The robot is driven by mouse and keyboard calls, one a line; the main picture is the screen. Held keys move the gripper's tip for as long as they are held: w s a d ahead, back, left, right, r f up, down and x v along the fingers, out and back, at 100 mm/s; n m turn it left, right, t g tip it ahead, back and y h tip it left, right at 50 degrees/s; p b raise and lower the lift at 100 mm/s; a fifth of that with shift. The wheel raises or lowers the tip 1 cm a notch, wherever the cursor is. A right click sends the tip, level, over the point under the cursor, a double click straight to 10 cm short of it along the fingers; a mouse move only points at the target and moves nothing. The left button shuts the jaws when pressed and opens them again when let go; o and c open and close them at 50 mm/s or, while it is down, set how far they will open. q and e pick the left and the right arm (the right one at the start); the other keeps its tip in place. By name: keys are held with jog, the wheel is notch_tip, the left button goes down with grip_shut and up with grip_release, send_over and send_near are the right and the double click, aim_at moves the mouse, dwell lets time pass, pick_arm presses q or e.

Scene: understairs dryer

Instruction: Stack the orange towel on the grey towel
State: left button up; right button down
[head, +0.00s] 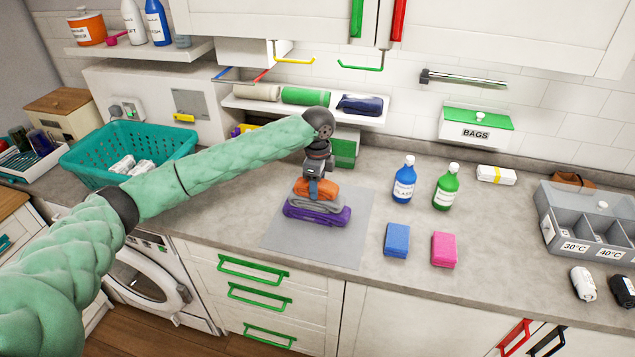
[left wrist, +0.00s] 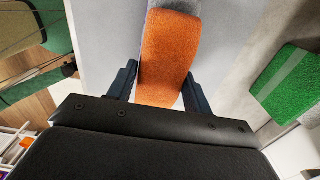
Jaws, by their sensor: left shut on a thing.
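The orange towel (head: 316,187) is folded and lies on top of the folded grey towel (head: 316,203), and the grey towel lies on a folded purple towel (head: 317,215). The pile sits on a grey mat (head: 350,238). My left gripper (head: 318,188) comes down from above and is shut on the orange towel, partly hiding it. In the left wrist view the orange towel (left wrist: 168,55) runs between the two fingers, with a bit of grey towel (left wrist: 185,5) at its far end. My right gripper is not in view.
Blue (head: 404,180) and green (head: 446,187) bottles, with blue (head: 397,240) and pink (head: 444,249) sponge-like blocks, stand right of the mat. A teal basket (head: 85,158) is at left. A low shelf (head: 290,108) with rolled towels hangs behind the pile. The mat's right side is clear.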

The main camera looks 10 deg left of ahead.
pick_arm(q)
jog(key=o, duration=1)
jog(key=shift+f, duration=0.1)
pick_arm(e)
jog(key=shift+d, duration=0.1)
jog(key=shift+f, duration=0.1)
pick_arm(q)
jog(key=shift+r, duration=0.25)
jog(key=shift+r+b, duration=2.5)
jog(key=shift+r, duration=3.4)
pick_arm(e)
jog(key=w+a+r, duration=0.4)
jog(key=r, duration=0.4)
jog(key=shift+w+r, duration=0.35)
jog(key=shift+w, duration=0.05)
